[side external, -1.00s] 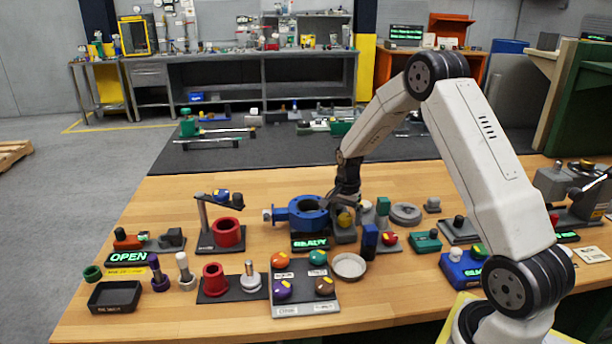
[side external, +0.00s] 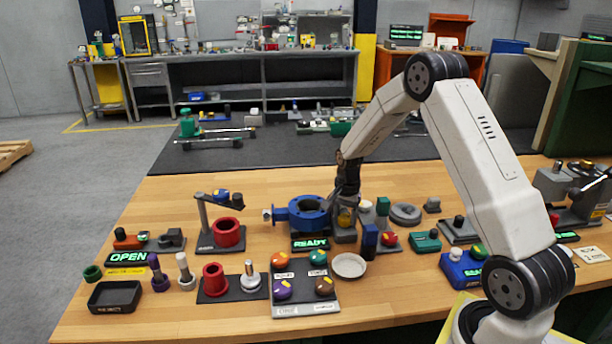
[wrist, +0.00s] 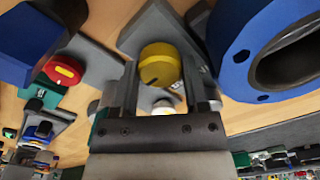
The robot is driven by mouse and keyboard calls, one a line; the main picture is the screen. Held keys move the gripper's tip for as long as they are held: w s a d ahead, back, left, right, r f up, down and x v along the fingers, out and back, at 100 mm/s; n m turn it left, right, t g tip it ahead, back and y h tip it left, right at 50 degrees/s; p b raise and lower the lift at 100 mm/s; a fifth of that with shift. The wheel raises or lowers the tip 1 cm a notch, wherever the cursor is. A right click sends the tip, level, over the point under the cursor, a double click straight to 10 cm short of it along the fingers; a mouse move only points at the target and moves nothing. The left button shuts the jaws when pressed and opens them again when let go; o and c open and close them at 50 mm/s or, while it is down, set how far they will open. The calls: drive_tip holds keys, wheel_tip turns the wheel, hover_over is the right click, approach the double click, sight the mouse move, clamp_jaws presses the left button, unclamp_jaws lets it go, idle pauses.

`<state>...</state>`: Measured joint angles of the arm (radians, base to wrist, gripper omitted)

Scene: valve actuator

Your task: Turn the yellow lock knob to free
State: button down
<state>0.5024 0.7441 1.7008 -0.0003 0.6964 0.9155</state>
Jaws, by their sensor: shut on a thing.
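The yellow lock knob (wrist: 160,64) sits on a grey block (wrist: 146,28) beside the blue valve body (wrist: 262,52). In the wrist view it is between the two fingers of my gripper (wrist: 163,90), with a dark mark on its face. In the side view the knob (side external: 345,217) shows low under my gripper (side external: 346,200), partly hidden by it. My gripper points down and is shut on the knob. The blue valve body (side external: 303,212) stands just left of it, with a display reading READY (side external: 311,244) in front.
A blue block (side external: 369,241) and a red knob with yellow mark (side external: 389,239) stand close to the right. A panel of several coloured knobs (side external: 305,308) and a round dish (side external: 349,265) are in front. Bare wood lies behind the valve.

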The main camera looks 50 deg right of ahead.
drive_tip(key=n, duration=0.4)
drive_tip(key=shift+n, duration=0.4)
drive_tip(key=n, duration=0.4)
drive_tip(key=shift+n, duration=0.3)
drive_tip(key=n, duration=0.4)
drive_tip(key=shift+n, duration=2.1)
drive_tip(key=shift+c, duration=0.5)
unclamp_jaws()
